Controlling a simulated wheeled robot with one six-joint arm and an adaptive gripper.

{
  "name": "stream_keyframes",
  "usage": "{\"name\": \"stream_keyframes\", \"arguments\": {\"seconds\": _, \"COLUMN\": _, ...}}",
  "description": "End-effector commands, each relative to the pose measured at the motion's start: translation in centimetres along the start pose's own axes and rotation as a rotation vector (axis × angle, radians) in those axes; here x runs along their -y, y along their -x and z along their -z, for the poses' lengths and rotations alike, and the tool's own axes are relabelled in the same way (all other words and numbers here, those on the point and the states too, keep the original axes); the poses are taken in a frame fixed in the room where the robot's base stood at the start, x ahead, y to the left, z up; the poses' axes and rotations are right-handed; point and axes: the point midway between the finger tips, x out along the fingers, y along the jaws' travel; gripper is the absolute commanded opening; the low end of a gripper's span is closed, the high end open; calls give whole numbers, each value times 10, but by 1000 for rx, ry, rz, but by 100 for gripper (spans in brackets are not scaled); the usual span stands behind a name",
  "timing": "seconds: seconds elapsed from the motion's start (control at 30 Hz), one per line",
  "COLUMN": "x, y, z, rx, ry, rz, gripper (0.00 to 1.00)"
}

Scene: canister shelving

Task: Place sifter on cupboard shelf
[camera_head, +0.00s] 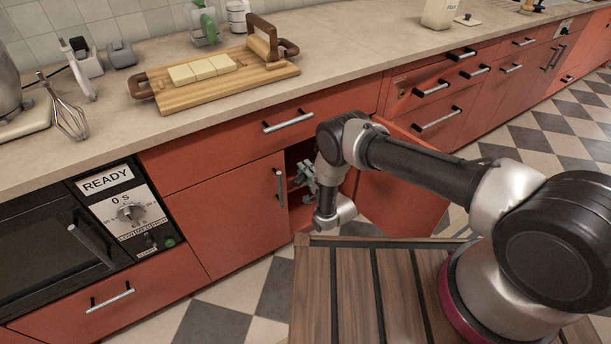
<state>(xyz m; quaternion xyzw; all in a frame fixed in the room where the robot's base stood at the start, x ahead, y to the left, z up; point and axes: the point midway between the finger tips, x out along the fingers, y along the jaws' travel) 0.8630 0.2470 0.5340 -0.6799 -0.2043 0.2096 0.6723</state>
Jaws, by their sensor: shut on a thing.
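The cupboard (299,155) under the counter is open, and its red door (392,200) is swung out to the right. My gripper (299,182) is at the cupboard opening, its fingers pointing into the dark inside. It is small and partly hidden by my own wrist. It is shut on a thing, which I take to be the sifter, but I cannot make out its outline. The shelf inside is mostly hidden by my arm and shadow, so I cannot tell whether the sifter touches it.
A closed red door (228,210) with a handle is just left of the opening, and a drawer (262,124) is above it. A microwave (50,245) is at the left. The counter holds a wooden tray (230,95) and a whisk (66,117). Checkered floor lies below.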

Motion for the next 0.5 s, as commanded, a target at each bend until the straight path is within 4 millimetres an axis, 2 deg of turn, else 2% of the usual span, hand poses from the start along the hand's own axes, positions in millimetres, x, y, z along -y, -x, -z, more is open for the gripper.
{"name": "stream_keyframes", "arguments": {"seconds": 0.03, "x": -2, "y": -5, "z": 0, "rx": 0, "ry": 1, "rz": 4, "gripper": 0}}
{"name": "stream_keyframes", "arguments": {"seconds": 0.2, "x": -29, "y": -3, "z": 0, "rx": 0, "ry": 1, "rz": 3, "gripper": 0}}
{"name": "stream_keyframes", "arguments": {"seconds": 0.5, "x": -33, "y": -4, "z": 0, "rx": 0, "ry": 1, "rz": 4, "gripper": 0}}
